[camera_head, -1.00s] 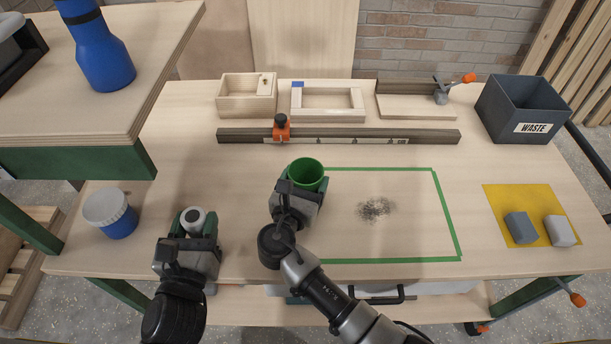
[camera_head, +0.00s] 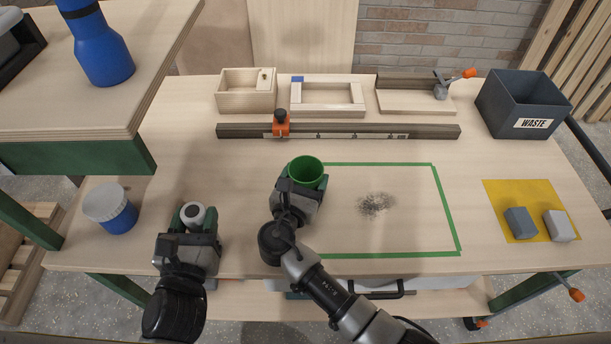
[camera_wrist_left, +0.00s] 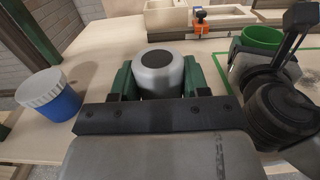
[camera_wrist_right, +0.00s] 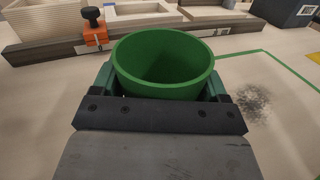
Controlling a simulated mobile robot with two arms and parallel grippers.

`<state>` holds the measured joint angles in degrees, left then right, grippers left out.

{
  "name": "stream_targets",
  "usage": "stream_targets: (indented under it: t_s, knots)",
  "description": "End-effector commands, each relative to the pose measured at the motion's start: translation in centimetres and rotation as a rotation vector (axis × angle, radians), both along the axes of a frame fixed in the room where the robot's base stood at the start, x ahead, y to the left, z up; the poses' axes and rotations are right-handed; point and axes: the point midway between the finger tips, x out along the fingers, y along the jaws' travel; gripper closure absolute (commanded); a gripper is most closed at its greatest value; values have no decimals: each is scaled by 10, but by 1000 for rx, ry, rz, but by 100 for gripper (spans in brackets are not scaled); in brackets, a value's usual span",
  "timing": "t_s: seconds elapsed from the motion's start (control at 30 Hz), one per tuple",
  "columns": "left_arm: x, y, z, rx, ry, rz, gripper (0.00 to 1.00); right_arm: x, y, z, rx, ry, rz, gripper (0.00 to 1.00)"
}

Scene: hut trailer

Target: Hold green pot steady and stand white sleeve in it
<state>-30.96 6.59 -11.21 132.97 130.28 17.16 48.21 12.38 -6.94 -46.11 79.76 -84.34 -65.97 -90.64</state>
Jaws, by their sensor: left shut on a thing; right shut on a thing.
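The green pot (camera_head: 306,172) stands upright on the bench, near the left edge of the green tape outline. My right gripper (camera_head: 299,190) is shut on it, and in the right wrist view the pot (camera_wrist_right: 163,62) looks empty inside. The white sleeve (camera_head: 193,215), with a dark round top, is upright to the left of the pot. My left gripper (camera_head: 192,232) is shut on it, and the left wrist view shows the sleeve (camera_wrist_left: 160,72) between the green fingers. The sleeve's lower part is hidden, so I cannot tell whether it touches the bench.
A blue jar with a white lid (camera_head: 111,208) stands left of my left gripper. A wooden rail (camera_head: 360,133) with an orange stop lies behind the pot. Dark shavings (camera_head: 375,205) lie inside the tape. A waste bin (camera_head: 523,107) and yellow mat (camera_head: 505,197) are at right.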

Motion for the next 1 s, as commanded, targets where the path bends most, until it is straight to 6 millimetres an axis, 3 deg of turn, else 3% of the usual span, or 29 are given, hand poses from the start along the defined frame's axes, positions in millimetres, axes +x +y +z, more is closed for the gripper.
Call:
stream_targets:
  t_s: [0.27, 0.3, 0.47, 0.93, 1.0]
  knots:
    - [0, 0, 0, 0, -1, 0, 79, 0, 0, -1, 1, -1, 0, 49]
    - [0, 0, 0, 0, -1, 0, 79, 0, 0, -1, 1, -1, 0, 22]
    - [0, 0, 0, 0, -1, 0, 79, 0, 0, -1, 1, -1, 0, 0]
    - [0, 0, 0, 0, -1, 0, 79, 0, 0, -1, 1, 0, 0, 0]
    - [0, 0, 0, 0, -1, 0, 79, 0, 0, -1, 1, 0, 0, 8]
